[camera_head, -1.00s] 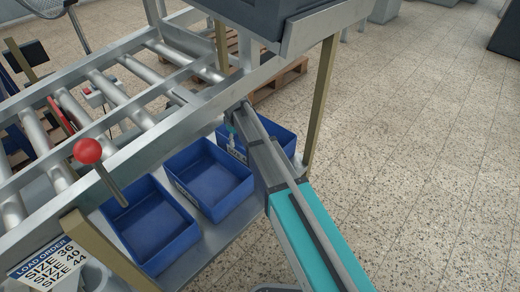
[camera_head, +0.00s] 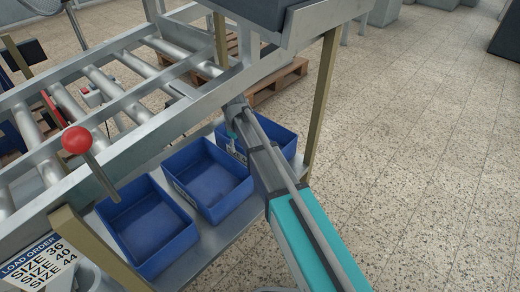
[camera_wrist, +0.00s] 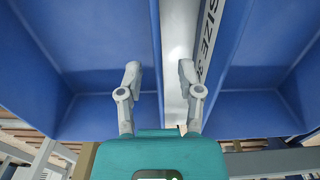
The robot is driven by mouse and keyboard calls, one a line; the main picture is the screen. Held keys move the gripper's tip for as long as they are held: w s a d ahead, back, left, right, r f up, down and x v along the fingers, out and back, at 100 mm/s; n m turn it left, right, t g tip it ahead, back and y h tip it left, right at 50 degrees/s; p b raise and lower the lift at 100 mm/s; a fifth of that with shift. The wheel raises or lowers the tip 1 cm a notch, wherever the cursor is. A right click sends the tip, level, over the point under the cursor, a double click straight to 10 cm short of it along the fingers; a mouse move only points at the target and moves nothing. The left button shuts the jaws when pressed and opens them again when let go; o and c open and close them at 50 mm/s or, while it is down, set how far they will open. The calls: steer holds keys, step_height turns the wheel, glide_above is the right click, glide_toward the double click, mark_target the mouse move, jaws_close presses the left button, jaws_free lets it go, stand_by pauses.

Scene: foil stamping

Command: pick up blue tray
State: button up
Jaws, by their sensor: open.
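Three blue open trays stand in a row on a grey shelf under a roller conveyor: a left tray (camera_head: 148,222), a middle tray (camera_head: 210,183) and a right tray (camera_head: 277,132). My arm crosses in front of the right tray and hides part of it. My gripper (camera_wrist: 160,72) is open and empty in the wrist view. There, the side wall of one blue tray (camera_wrist: 85,40) runs between the fingers. A second tray (camera_wrist: 258,85), with a white size label on its wall, is to the right, across a narrow gap. I cannot tell the finger depth.
The conveyor frame (camera_head: 160,115) runs above and behind the trays. A lever with a red knob (camera_head: 76,140) stands over the left tray. Frame posts rise at the right (camera_head: 322,95) and front left (camera_head: 95,250). Floor to the right is clear.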

steer(key=shift+f+b, duration=1.05)
steer(key=shift+f, duration=0.3)
jaws_close()
